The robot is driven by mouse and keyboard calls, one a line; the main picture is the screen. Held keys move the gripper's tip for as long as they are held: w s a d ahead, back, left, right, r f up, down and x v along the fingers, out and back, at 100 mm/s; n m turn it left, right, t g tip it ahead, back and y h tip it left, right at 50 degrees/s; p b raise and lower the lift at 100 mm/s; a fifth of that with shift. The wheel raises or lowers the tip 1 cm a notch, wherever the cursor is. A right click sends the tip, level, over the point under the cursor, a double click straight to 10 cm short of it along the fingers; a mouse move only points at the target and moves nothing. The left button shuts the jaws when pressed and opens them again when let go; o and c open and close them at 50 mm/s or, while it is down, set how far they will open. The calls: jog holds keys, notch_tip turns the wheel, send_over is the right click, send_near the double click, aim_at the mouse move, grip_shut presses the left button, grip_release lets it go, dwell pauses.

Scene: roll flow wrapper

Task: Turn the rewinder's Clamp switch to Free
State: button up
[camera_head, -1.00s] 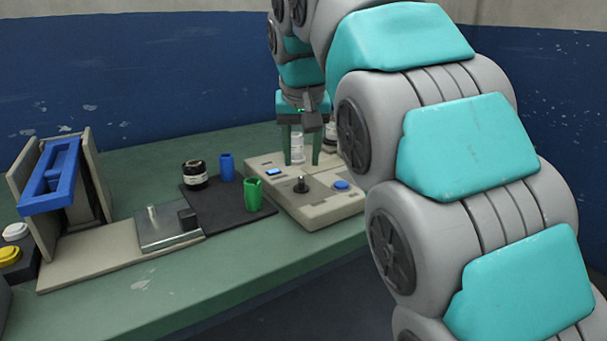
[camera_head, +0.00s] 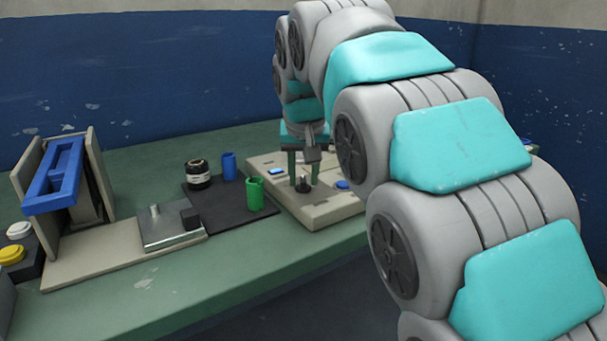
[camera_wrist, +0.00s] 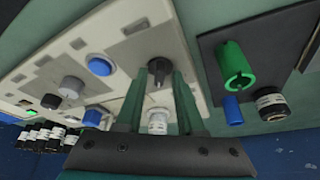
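A beige control panel (camera_head: 330,211) lies on the green bench, with a black knob (camera_head: 303,186) on a grey plate near its front. In the wrist view the black knob (camera_wrist: 158,72) stands between my fingertips, with its pointer ridge facing up to the camera. My gripper (camera_head: 304,177) has two green fingers pointing down over the panel. In the wrist view my gripper (camera_wrist: 160,74) is open, one finger on each side of the knob; I cannot tell whether they touch it. The labels on the panel are too small to read, so I cannot read the switch position.
A blue button (camera_head: 342,184) is right of the knob. A dark mat (camera_head: 213,203) with a green cup (camera_head: 253,194), a blue cup (camera_head: 228,166) and a dark jar (camera_head: 198,173) lies to the left. Other panel knobs (camera_wrist: 70,88) stand nearby.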

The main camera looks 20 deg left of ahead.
grip_shut()
jog(key=shift+n, duration=0.3)
dwell(0.3)
jog(key=n, duration=0.2)
jog(key=n+g+y+b, duration=0.1)
jog(key=n, duration=0.1)
jog(key=shift+w+d+f+y, duration=0.1)
jog(key=shift+d+y, duration=0.1)
jog(key=shift+y, duration=0.1)
jog(key=n, duration=0.2)
jog(key=n+g, duration=0.1)
jog(key=shift+w+d+n+y+b, duration=0.1)
jog(key=shift+w+n+y+b, duration=0.1)
jog(key=shift+n+y+b, duration=0.2)
jog(key=shift+w+n+g+y, duration=0.15)
jog(key=shift+n+g, duration=0.25)
jog(key=shift+n, duration=0.45)
jog(key=shift+s+n+g+y, duration=0.15)
jog(key=shift+n+g, duration=0.25)
jog(key=shift+n, duration=0.45)
jog(key=shift+w, duration=0.1)
